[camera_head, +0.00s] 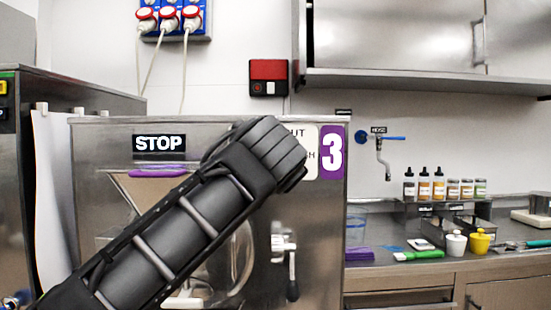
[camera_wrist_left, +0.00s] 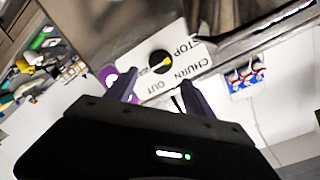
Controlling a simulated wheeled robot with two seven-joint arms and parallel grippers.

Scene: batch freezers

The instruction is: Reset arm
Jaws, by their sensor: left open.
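My left arm (camera_head: 185,230) reaches up from the lower left in the head view and crosses the front of the batch freezer (camera_head: 325,240) marked 3. Its gripper is hidden behind the arm there. In the left wrist view my left gripper (camera_wrist_left: 158,80) is open, its two dark fingers apart with nothing between them. Contact with the knob cannot be told. My right gripper is in neither view.
The freezer front has a lever handle (camera_head: 292,288). Another steel machine (camera_head: 75,95) stands at the left. At the right, a counter (camera_head: 410,272) holds bottles (camera_head: 424,185), jars and a yellow cup (camera_head: 479,241). A steel wall cabinet (camera_head: 395,35) hangs above.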

